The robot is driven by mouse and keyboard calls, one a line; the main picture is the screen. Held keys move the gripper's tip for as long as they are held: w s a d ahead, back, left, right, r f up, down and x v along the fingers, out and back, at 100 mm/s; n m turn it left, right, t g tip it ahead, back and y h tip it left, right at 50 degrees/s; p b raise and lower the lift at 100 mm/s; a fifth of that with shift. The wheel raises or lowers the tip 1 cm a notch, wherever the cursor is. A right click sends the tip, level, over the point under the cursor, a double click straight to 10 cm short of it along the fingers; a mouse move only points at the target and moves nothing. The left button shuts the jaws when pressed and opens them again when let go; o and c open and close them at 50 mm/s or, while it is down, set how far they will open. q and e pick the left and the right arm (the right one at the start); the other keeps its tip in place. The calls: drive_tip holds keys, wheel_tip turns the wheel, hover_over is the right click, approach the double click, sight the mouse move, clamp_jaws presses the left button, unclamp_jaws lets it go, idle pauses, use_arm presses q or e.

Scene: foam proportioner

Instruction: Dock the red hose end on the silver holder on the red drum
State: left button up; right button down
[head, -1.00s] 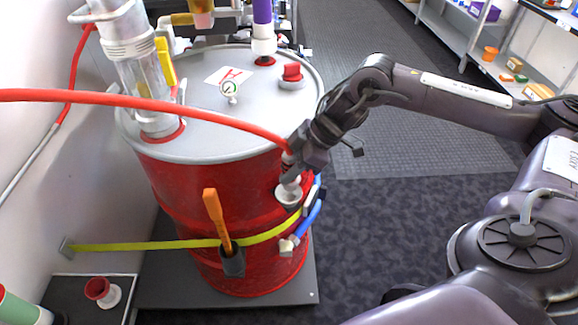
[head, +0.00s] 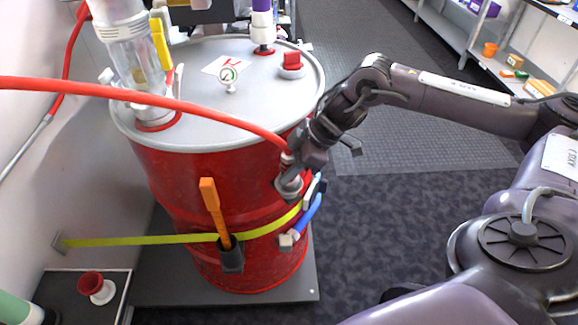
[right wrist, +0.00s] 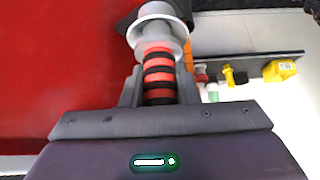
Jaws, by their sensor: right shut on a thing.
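My right gripper (head: 297,160) is shut on the red hose end (right wrist: 158,75) at the right side of the red drum (head: 215,180). In the right wrist view, red and black bands of the hose end show between the fingers, with a pale grey ring beyond them. The silver holder (head: 289,188) is on the drum's side, just below the gripper in the head view. The hose end points down at it and seems to meet it; I cannot tell whether it is fully seated. The red hose (head: 150,98) runs left across the drum top. My left gripper is out of view.
A yellow strap (head: 140,240) crosses to the drum, which carries an orange-handled tool (head: 214,208) in a dark pouch. A blue-handled tool (head: 309,212) hangs close below the holder. A red and white cup-shaped part (head: 95,287) sits lower left. Floor to the right is clear.

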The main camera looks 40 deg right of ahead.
drive_tip(key=shift+p, duration=0.6)
idle(0.6)
drive_tip(key=shift+f+b, duration=0.4)
drive_tip(key=shift+f, duration=0.15)
idle(0.3)
drive_tip(key=c, duration=1.4)
unclamp_jaws()
drive_tip(key=p+v, duration=0.4)
drive_tip(key=v, duration=0.1)
drive_tip(key=shift+s+d+r+p, duration=0.1)
drive_tip(key=shift+r+p, duration=0.2)
drive_tip(key=shift+p, duration=0.05)
drive_tip(key=p+v, duration=0.3)
drive_tip(key=v, duration=0.2)
drive_tip(key=shift+s+d+r+p, duration=0.1)
drive_tip(key=shift+s+d+p, duration=0.05)
drive_tip(key=shift+p, duration=0.25)
